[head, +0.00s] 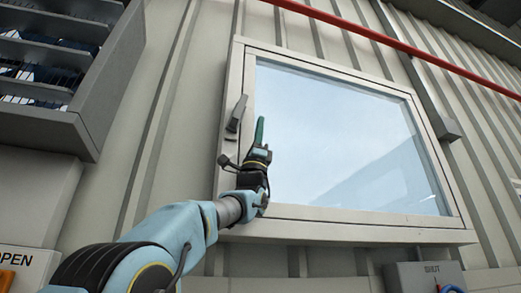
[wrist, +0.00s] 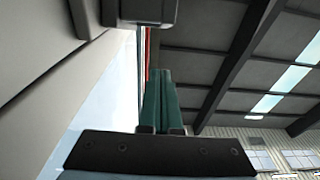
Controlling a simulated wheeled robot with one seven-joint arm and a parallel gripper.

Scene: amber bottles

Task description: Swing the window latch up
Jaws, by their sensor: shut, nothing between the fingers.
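The window latch (head: 236,114) is a dark grey handle on the left side of the pale window frame (head: 247,75). It lies nearly along that upright, leaning slightly, with its upper end to the right. My gripper (head: 260,122) has green fingers pressed together, pointing up. In the head view the fingers appear just right of the latch, over the glass; a gap shows between them. In the wrist view the shut fingers (wrist: 160,74) stand below a grey block (wrist: 140,10), which looks like part of the latch. I cannot tell whether they touch it.
A grey shelf unit (head: 85,100) hangs on the wall at the left. A red pipe (head: 400,46) runs across above the window. The glass (head: 345,140) right of my gripper is clear.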

